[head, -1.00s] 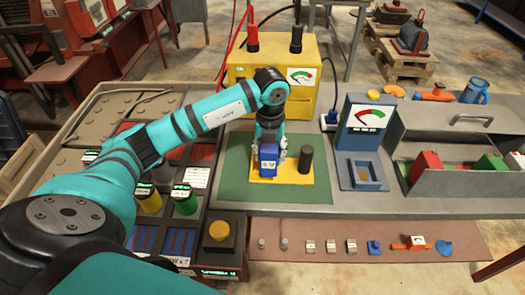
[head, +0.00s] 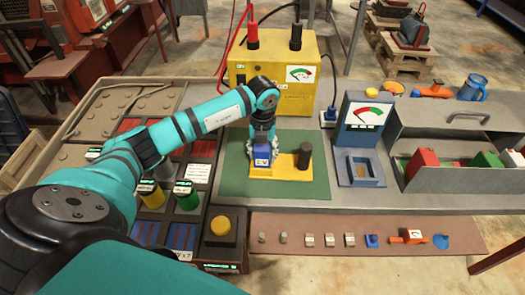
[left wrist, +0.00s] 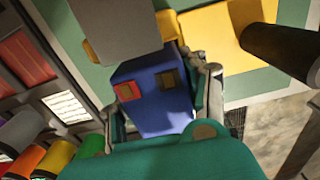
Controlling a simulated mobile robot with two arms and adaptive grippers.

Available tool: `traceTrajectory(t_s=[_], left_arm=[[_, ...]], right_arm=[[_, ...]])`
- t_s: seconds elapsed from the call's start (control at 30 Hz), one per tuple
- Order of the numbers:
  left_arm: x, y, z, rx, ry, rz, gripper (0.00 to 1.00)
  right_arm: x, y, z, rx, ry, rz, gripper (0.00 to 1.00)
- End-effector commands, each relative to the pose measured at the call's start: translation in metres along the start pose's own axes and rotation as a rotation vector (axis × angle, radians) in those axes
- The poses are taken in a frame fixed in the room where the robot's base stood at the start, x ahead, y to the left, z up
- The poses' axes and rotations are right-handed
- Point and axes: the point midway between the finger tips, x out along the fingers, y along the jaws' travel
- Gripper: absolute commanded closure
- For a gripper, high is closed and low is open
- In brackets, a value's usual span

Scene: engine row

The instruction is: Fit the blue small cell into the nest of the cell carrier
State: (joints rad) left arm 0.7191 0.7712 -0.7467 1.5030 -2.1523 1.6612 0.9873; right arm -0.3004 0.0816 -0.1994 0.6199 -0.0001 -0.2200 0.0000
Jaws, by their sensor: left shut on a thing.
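The blue small cell (head: 262,156) is held in my left gripper (head: 263,145), which is shut on it. In the left wrist view the cell (left wrist: 152,100) shows a red and a dark terminal, with a finger on either side. The yellow cell carrier (head: 288,172) lies on the green mat, with a dark upright post (head: 304,155) on its right. The cell is over the carrier's left part, left of the post. The cell and gripper hide the nest, and I cannot tell whether the cell is seated. My right gripper is not in view.
A yellow power box (head: 272,78) with red and black posts stands behind the green mat (head: 305,191). A blue meter box (head: 364,125) and a grey open case (head: 455,165) are to the right. A slotted tray with coloured cylinders lies left. Small parts line the front shelf (head: 300,225).

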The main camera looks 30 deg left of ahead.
Motion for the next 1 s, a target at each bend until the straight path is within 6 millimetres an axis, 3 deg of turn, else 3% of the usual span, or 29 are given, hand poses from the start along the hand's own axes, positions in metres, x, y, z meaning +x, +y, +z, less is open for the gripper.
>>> traceTrajectory(t_s=[0.03,0.2,0.57,1.0], left_arm=[[0.001,0.0,0.0,0.0,0.0,0.0,0.52],[0.001,0.0,0.0,0.0,0.0,0.001,0.32],[-0.007,0.0,0.001,0.0,-0.002,0.0,0.32],[-0.093,0.0,0.001,0.0,-0.004,-0.002,0.32]], right_arm=[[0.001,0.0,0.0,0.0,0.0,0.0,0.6],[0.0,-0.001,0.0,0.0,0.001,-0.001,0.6],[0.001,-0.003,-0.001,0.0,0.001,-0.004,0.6],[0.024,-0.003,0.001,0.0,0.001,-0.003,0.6]])
